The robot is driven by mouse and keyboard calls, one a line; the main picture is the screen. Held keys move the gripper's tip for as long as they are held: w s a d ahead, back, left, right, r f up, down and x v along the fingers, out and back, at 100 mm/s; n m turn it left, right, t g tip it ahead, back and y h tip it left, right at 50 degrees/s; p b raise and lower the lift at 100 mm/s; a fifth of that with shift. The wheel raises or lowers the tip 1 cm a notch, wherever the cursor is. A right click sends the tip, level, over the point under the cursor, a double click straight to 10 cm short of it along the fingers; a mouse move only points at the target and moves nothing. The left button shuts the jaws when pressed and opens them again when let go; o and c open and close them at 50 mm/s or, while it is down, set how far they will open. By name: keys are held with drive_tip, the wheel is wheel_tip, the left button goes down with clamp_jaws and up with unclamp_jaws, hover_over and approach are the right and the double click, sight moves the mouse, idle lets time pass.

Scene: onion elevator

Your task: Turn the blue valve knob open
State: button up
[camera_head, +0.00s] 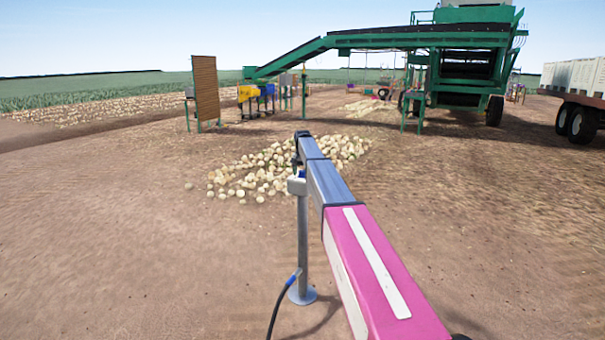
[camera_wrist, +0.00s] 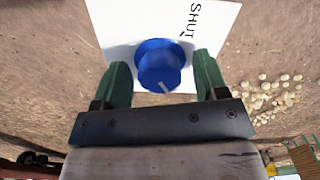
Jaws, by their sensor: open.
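The blue valve knob (camera_wrist: 158,62) is round and sits on a white panel (camera_wrist: 120,22) in the wrist view. The panel bears the word SHUT to the right of the knob. A pale pointer mark shows on the knob's lower edge. My gripper (camera_wrist: 162,78) is open, with one green finger on each side of the knob and small gaps visible. In the head view my arm reaches to the top of a grey post (camera_head: 302,245) with a white box (camera_head: 296,186). My arm hides the knob there.
The post stands on a round base (camera_head: 301,296) with a black hose (camera_head: 276,312) at its left. Onions (camera_head: 255,178) lie heaped on bare soil behind it. A green elevator machine (camera_head: 455,75) and a trailer (camera_head: 580,113) stand farther back. The ground at left is clear.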

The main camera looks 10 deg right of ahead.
sight(302, 171)
wheel_tip(302, 171, up, 11)
idle(0.6)
drive_tip(key=shift+f, duration=0.1)
